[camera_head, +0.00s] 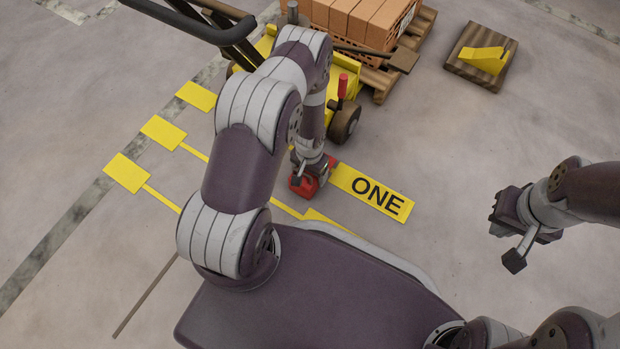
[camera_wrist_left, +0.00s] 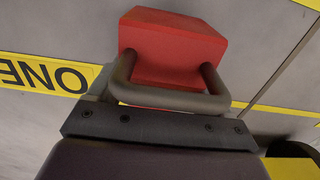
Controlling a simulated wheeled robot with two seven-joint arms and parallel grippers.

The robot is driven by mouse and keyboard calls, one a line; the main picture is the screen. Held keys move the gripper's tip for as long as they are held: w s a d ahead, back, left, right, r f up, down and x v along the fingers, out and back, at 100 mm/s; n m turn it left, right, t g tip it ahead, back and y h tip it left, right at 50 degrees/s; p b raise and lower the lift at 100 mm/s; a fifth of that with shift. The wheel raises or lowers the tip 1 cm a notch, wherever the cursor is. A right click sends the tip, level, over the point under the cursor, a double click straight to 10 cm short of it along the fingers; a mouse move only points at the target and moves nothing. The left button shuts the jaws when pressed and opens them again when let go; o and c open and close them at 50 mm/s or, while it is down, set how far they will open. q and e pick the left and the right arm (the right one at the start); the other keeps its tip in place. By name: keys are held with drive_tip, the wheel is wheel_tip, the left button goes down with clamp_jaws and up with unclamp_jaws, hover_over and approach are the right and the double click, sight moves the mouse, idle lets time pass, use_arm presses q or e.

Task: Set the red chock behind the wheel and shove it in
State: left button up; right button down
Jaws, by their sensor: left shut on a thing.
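The red chock (camera_head: 303,187) is small in the head view, at the end of my left arm beside the yellow floor plate marked ONE. It fills the upper middle of the left wrist view (camera_wrist_left: 172,50), with a grey bar across its near side. My left gripper (camera_head: 312,172) is shut on the chock; its fingertips are mostly hidden. The dark cart wheel (camera_head: 345,123) stands beyond and to the right of the chock, apart from it in the head view. My right gripper (camera_head: 497,214) is off to the right, away from the chock; its finger gap is unclear.
The yellow cart (camera_head: 343,100) has a red-gripped lever (camera_head: 343,86). Bricks (camera_head: 365,18) sit on a pallet (camera_head: 385,80) behind it. A yellow wedge (camera_head: 482,60) lies on a wooden board (camera_head: 496,78). The ONE plate (camera_head: 372,192) and yellow markings lie on the floor.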

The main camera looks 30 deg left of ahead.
use_arm(q)
drive_tip(key=shift+f, duration=0.8)
drive_tip(key=shift+r, duration=0.2)
drive_tip(key=shift+f, duration=0.1)
use_arm(e)
drive_tip(key=shift+f, duration=0.5)
use_arm(q)
drive_tip(key=o, duration=1.3)
drive_tip(key=shift+o, duration=0.2)
wheel_tip(320, 180, up, 12)
drive_tip(key=p, duration=0.9)
wheel_tip(320, 180, up, 14)
drive_tip(key=w+d, duration=0.1)
drive_tip(key=w, duration=0.1)
drive_tip(key=s+d+r, duration=0.2)
drive_tip(key=s+r, duration=0.3)
drive_tip(key=r, duration=0.4)
drive_tip(key=s+d+r+t, duration=0.1)
drive_tip(key=s+d+r, duration=0.1)
drive_tip(key=s+r, duration=0.4)
wheel_tip(320, 180, up, 3)
drive_tip(key=shift+d+n, duration=0.15)
drive_tip(key=shift+n, duration=0.15)
use_arm(e)
wheel_tip(320, 180, up, 9)
drive_tip(key=shift+r, duration=0.15)
